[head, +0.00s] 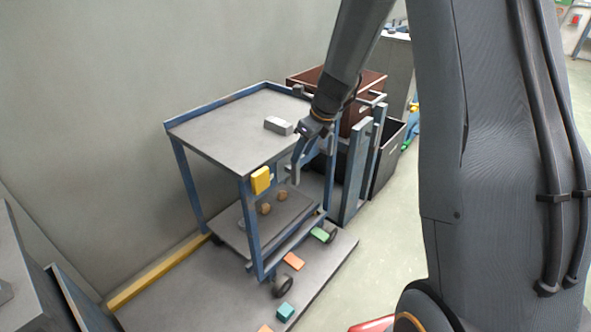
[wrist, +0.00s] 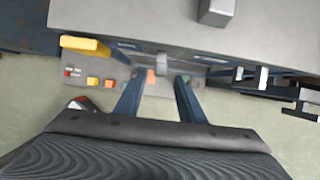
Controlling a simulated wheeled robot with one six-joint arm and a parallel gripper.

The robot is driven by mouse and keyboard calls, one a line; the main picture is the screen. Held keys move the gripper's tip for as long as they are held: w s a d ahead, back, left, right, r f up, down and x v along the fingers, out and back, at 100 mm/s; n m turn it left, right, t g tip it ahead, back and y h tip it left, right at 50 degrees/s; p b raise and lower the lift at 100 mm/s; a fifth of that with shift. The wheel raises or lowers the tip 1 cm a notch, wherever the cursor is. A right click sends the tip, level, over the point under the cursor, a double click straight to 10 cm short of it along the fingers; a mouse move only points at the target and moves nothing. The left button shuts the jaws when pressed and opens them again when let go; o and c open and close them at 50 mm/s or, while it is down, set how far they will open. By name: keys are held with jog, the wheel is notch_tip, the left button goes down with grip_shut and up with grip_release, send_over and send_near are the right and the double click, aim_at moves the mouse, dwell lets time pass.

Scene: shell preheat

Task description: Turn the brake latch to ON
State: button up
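A blue-framed cart (head: 235,130) with a grey top stands in the middle of the head view. In the wrist view a small grey block, which looks like the brake latch (wrist: 162,62), sits on the cart's front edge between two pale labels. The label text is too small to read, so its setting cannot be told. My gripper (head: 296,165) hangs at the cart's front edge, and its fingers also show in the wrist view (wrist: 159,82). The fingers are apart, with the latch ahead of and between their tips; contact cannot be told. In the head view the gripper seems to hide the latch.
A yellow block (head: 261,180) is on the cart's front, left of my gripper. A grey block (head: 278,125) lies on the cart top. Coloured pieces, including an orange one (head: 293,261), lie by the wheels. Dark bins (head: 388,160) stand behind. Open floor (head: 385,260) is at right.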

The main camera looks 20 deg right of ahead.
aim_at(296, 166)
jog(key=b+x, duration=0.1)
jog(key=x, duration=0.6)
jog(key=shift+f, duration=0.4)
grip_shut()
